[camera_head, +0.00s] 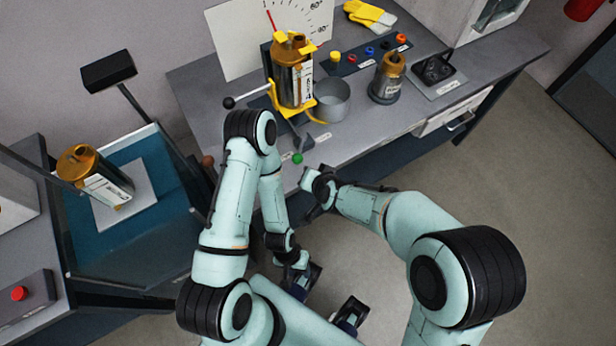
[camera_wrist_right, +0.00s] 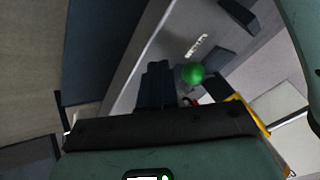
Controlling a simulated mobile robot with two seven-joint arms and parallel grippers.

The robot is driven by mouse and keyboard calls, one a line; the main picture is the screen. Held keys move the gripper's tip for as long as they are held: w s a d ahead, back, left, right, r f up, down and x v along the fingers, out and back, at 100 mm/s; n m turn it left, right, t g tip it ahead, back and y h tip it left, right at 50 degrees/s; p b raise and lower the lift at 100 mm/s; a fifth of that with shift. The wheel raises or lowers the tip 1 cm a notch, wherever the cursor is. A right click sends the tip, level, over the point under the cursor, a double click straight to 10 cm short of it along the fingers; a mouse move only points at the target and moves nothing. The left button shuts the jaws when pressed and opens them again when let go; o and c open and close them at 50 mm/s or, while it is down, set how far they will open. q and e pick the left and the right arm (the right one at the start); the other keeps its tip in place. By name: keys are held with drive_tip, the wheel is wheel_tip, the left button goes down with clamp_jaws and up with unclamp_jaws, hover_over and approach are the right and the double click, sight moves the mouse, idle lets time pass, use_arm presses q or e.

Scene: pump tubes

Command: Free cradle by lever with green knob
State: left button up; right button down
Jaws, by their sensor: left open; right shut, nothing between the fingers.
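The green knob (camera_head: 297,158) stands at the bench's front edge, below the yellow cradle (camera_head: 276,97). The cradle holds an upright gold-and-grey tube (camera_head: 294,78). My right gripper (camera_head: 310,180) is just in front of the knob. In the right wrist view its dark fingers (camera_wrist_right: 156,84) are shut and empty, with the green knob (camera_wrist_right: 193,73) close beside their tips. I cannot tell if they touch. My left gripper (camera_head: 331,294) is open and empty, low in the head view, away from the bench.
A lever with a black knob (camera_head: 229,102) sticks out left of the cradle. A metal cup (camera_head: 331,100) and a second tube (camera_head: 388,78) stand to the right. Floor right of the bench is clear.

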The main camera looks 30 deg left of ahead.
use_arm(q)
drive_tip(key=shift+w+d+r+p, duration=0.15)
drive_tip(key=shift+d+r+p, duration=0.05)
drive_tip(key=shift+r+p, duration=0.45)
drive_tip(key=shift+w+d+r+p, duration=0.1)
drive_tip(key=shift+d+r+p, duration=0.05)
drive_tip(key=shift+r+p, duration=0.45)
use_arm(e)
drive_tip(key=s+v, duration=0.2)
drive_tip(key=v, duration=0.8)
drive_tip(key=shift+a, duration=0.25)
drive_tip(key=shift+f, duration=0.15)
drive_tip(key=d+f+m+g+h, duration=0.2)
drive_tip(key=d+f+m+h, duration=0.15)
drive_tip(key=d+f, duration=1.45)
use_arm(q)
drive_tip(key=shift+w+r+p, duration=0.25)
drive_tip(key=shift+r+p, duration=0.1)
drive_tip(key=shift+r, duration=0.1)
drive_tip(key=shift+w+r+p, duration=0.2)
drive_tip(key=shift+r+p, duration=0.15)
drive_tip(key=shift+r, duration=0.1)
use_arm(e)
drive_tip(key=s+d+f+m+g, duration=0.3)
drive_tip(key=s+d+f, duration=0.7)
drive_tip(key=s, duration=0.2)
drive_tip(key=shift+s, duration=0.15)
